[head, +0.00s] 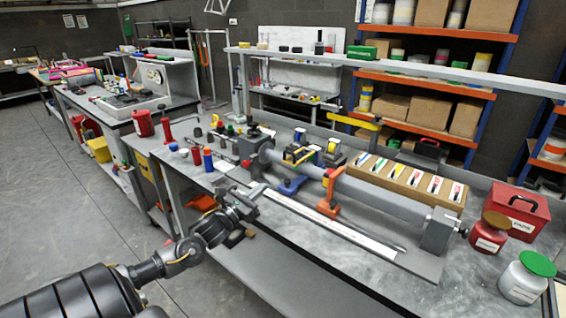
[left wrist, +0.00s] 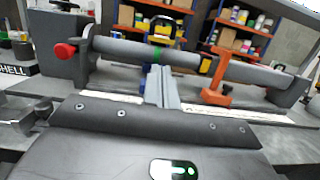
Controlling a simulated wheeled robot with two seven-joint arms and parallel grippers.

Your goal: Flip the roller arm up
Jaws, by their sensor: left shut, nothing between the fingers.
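A long grey tube (head: 370,194) lies along a fixture on the bench, also in the left wrist view (left wrist: 125,48). An orange bracket (head: 329,198) with an upright arm stands at the tube's near side, also in the left wrist view (left wrist: 217,82). A blue bracket (head: 290,186) stands left of it. I cannot tell which part is the roller arm. My left gripper (head: 257,191) is shut and empty at the bench's front edge, short of the tube; its fingers (left wrist: 161,80) point towards the tube. My right gripper is out of view.
Grey end blocks (head: 437,231) hold the tube. A cardboard box with labelled slots (head: 408,182) lies behind it. A red toolbox (head: 518,208) and cans (head: 490,234) stand at the right. Bottles (head: 208,160) stand at the left.

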